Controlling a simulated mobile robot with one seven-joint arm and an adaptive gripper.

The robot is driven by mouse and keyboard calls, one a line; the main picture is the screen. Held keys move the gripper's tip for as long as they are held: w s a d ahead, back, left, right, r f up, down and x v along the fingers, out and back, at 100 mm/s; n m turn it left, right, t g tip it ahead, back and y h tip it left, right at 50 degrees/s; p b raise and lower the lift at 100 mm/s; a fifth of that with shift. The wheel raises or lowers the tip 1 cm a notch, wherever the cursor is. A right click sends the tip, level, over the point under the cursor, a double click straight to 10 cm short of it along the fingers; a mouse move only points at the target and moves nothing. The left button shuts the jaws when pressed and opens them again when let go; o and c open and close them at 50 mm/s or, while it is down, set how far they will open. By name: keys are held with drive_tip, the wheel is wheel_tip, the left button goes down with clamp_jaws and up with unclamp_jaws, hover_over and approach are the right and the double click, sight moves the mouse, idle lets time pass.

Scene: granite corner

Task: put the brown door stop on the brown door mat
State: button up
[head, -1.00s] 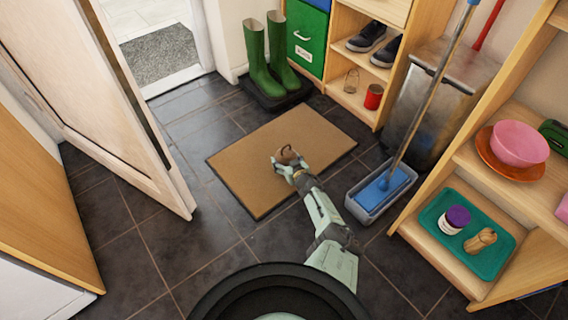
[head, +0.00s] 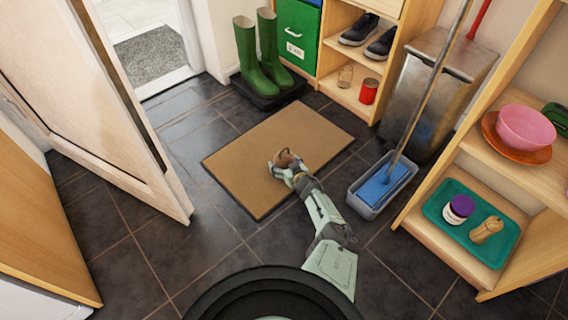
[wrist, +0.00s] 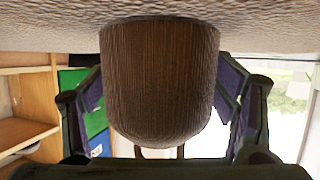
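The brown door stop (head: 288,158) is a rounded, wood-grained piece above or on the brown door mat (head: 240,164), near the middle of the mat. My gripper (head: 284,168) is over the mat with its fingers around the door stop. In the wrist view the door stop (wrist: 160,85) fills the space between the two fingers, which appear to press on its sides. The mat's surface (wrist: 50,22) lies along the top of that view, right against the door stop's end. Whether they touch is hard to tell.
Green boots (head: 262,55) stand on a dark tray behind the mat. A grey mop bucket (head: 382,185) stands right of my arm, beside a metal bin (head: 435,85). A shelf with a teal tray (head: 470,225) is at the right. An open door (head: 125,110) is at the left.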

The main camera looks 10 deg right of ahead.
drive_tip(key=shift+o, duration=0.9)
drive_tip(key=shift+r, duration=0.15)
drive_tip(key=shift+s+d+r+p, duration=0.15)
drive_tip(key=shift+s+r+p, duration=0.1)
drive_tip(key=shift+p, duration=0.25)
drive_tip(key=p+v, duration=0.8)
drive_tip(key=v, duration=0.2)
drive_tip(key=shift+s+d+r+p, duration=0.1)
drive_tip(key=shift+s+p, duration=0.35)
drive_tip(key=shift+s, duration=0.2)
